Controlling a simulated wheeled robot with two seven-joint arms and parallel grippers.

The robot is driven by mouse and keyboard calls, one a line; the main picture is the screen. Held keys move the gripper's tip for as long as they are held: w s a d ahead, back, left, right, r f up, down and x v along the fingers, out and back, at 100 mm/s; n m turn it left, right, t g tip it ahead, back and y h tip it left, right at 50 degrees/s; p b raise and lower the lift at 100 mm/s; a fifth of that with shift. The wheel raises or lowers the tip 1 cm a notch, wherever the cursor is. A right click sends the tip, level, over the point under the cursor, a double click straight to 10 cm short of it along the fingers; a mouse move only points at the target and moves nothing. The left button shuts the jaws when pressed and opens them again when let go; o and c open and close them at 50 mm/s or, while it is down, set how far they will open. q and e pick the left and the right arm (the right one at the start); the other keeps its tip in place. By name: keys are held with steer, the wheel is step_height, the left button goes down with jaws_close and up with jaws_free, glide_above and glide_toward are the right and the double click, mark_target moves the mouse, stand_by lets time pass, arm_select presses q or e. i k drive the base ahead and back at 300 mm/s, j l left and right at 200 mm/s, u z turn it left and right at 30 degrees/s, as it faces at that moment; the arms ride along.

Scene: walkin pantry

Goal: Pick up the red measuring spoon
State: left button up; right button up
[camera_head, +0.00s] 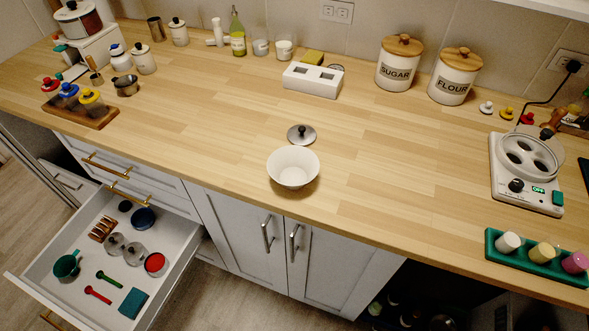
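A red measuring spoon (97,294) lies in the open drawer (176,268) at the lower left, near the drawer's front. A green spoon (109,278) of similar shape lies just behind it, apart from it. A teal block or cloth (133,303) lies to the red spoon's right, and a dark green cup (66,266) is to its upper left. Neither of my grippers shows in the head view.
The drawer also holds a red-topped round item (156,264), metal discs (134,254) and a wooden rack (103,229). The wooden counter (220,130) above has a white bowl (293,167) near its front edge. A green tray (500,257) sits at the right.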

mark_target(88, 290)
steer(key=u, duration=1.85)
